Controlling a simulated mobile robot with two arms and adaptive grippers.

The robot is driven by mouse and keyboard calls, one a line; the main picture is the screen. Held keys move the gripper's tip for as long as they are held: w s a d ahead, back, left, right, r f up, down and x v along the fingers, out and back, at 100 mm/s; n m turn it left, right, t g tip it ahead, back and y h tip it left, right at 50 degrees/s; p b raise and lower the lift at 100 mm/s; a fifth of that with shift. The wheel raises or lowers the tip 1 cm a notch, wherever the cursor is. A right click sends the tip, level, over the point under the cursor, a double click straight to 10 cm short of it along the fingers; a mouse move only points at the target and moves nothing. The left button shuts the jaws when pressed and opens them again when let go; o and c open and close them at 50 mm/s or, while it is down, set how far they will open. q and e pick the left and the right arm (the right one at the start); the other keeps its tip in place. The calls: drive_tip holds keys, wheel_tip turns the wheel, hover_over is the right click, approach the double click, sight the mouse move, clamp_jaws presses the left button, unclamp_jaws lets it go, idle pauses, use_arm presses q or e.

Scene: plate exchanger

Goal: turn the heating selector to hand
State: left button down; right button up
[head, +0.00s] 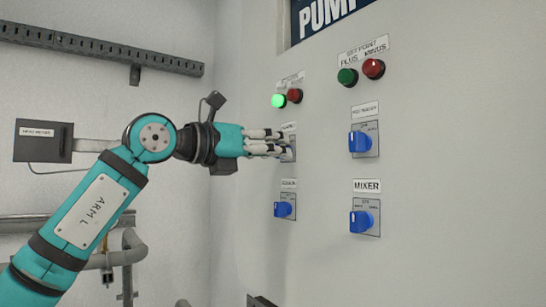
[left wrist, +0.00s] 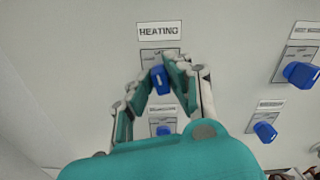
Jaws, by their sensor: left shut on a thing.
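The heating selector is a blue knob (left wrist: 159,80) on a small grey plate under a label reading HEATING (left wrist: 160,31) in the left wrist view. My left gripper (left wrist: 160,72) is shut on this knob, with a finger on each side of it. In the head view my left gripper (head: 282,145) reaches the panel from the left, and its fingers hide most of the selector's plate. The knob's white mark shows in the wrist view, close to upright. The position words on the plate are too small to read. My right gripper is not in view.
A blue selector (head: 283,209) sits just below. To the right are another blue selector (head: 360,142) and the MIXER selector (head: 361,221). The wall left of the panel carries pipes (head: 128,255).

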use_arm(q)
drive_tip(key=n+b, duration=0.2)
drive_tip(key=n, duration=0.4)
drive_tip(key=shift+a+r, duration=0.1)
idle(0.4)
drive_tip(key=c, duration=1.6)
unclamp_jaws()
drive_tip(key=o, duration=0.3)
drive_tip(key=shift+w, duration=0.15)
drive_tip(key=v, duration=1.1)
drive_tip(key=shift+s+a, duration=0.25)
drive_tip(key=shift+a, duration=0.05)
